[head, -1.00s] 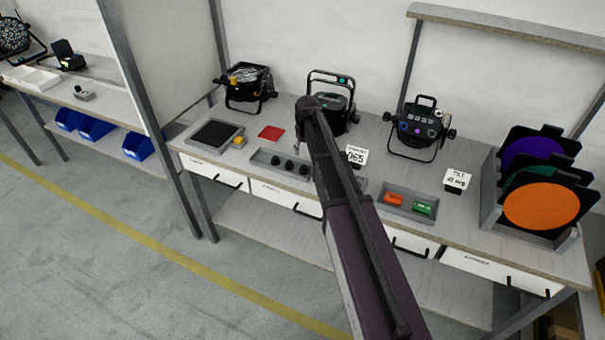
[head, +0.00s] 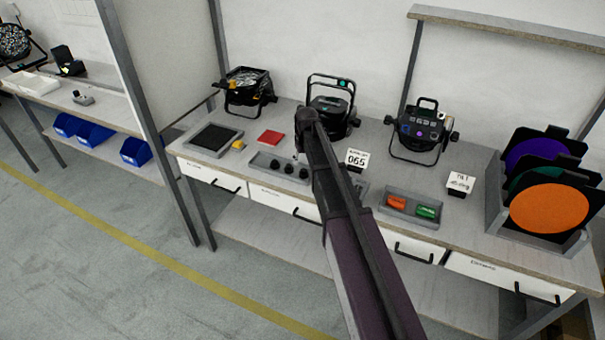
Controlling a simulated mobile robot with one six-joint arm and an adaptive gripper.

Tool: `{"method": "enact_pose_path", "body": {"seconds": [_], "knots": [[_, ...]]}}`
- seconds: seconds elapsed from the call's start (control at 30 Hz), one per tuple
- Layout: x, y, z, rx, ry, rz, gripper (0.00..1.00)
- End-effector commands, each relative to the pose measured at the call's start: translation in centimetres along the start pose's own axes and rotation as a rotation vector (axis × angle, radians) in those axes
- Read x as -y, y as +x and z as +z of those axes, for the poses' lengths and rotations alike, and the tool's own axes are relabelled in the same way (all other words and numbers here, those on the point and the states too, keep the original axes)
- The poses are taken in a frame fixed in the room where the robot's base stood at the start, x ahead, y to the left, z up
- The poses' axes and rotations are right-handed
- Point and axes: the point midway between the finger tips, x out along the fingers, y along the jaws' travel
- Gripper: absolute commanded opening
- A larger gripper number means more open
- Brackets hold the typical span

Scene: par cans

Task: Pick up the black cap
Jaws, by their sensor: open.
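Several small black caps (head: 289,168) sit in a row in a shallow grey tray (head: 257,165) on the workbench. They are small, dark and rounded, and appear upright. My arm reaches in from the lower right and hides the tray's right part. My gripper (head: 299,147) shows only as a small grey shape below the arm's end, just behind and above the right-hand caps. It is open, and no cap shows between its fingers. The fingers' exact gap and height above the caps cannot be told.
Par cans (head: 418,133) stand behind. A 065 sign (head: 357,159), a tray with orange and green pieces (head: 412,217) and a colour-filter rack (head: 493,205) are right.

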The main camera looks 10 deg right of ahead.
Motion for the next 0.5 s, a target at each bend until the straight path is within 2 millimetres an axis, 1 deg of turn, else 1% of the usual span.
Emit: {"method": "enact_pose_path", "body": {"seconds": [0.23, 0.5], "knots": [[-0.1, 0.9, 0.1, 0.0, 0.0, 0.0, 0.59], [-0.2, 3.0, 0.5, 0.0, 0.0, 0.0, 0.59]]}}
